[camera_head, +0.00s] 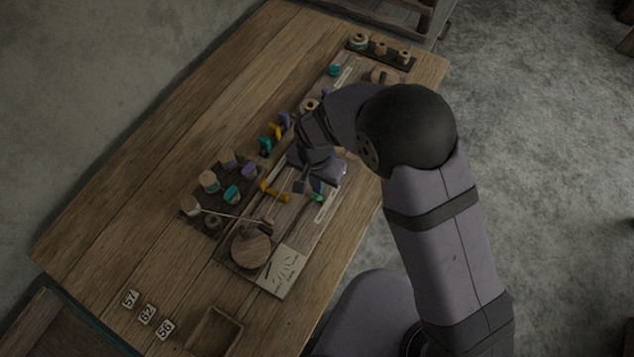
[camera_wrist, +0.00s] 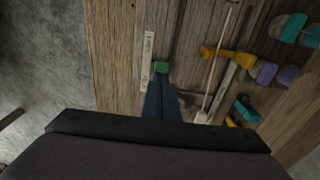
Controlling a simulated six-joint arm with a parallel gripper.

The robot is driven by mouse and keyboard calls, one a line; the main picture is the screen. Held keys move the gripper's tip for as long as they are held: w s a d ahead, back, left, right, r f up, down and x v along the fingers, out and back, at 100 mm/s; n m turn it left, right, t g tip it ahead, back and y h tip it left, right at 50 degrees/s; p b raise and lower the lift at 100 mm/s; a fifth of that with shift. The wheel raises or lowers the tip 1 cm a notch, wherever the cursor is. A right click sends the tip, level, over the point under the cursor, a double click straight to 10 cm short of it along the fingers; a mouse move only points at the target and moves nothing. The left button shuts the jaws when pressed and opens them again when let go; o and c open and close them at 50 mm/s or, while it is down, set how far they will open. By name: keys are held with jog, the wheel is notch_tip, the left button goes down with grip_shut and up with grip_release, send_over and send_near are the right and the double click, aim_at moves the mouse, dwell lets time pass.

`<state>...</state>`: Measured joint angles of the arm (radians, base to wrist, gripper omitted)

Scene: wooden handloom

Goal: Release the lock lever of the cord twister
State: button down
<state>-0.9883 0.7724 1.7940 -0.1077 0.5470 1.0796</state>
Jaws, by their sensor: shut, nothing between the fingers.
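The cord twister appears to be the long wooden board with a round wooden disc (camera_head: 251,250) at its near end. A small green piece (camera_head: 317,197) sits on the board's right side; it also shows in the wrist view (camera_wrist: 160,67). A yellow lever-like piece (camera_head: 273,191) lies across the board, left of the green one, and shows in the wrist view (camera_wrist: 228,55). I cannot tell which is the lock lever. My gripper (camera_wrist: 162,80) is shut and empty, its dark blue fingers pointing at the green piece; whether they touch it is unclear. My wrist hides part of the board.
Several coloured pieces and spools stand left of the board. A spool rack (camera_head: 380,50) is at the far end. A card (camera_head: 283,270), number tiles (camera_head: 147,314) and an open box (camera_head: 215,332) lie nearer.

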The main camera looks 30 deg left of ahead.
jog(key=shift+d, duration=0.1)
jog(key=shift+w+r, duration=0.2)
jog(key=shift+w, duration=0.25)
notch_tip(320, 180, up, 11)
jog(key=w+b, duration=0.1)
jog(key=b, duration=0.1)
dwell(0.3)
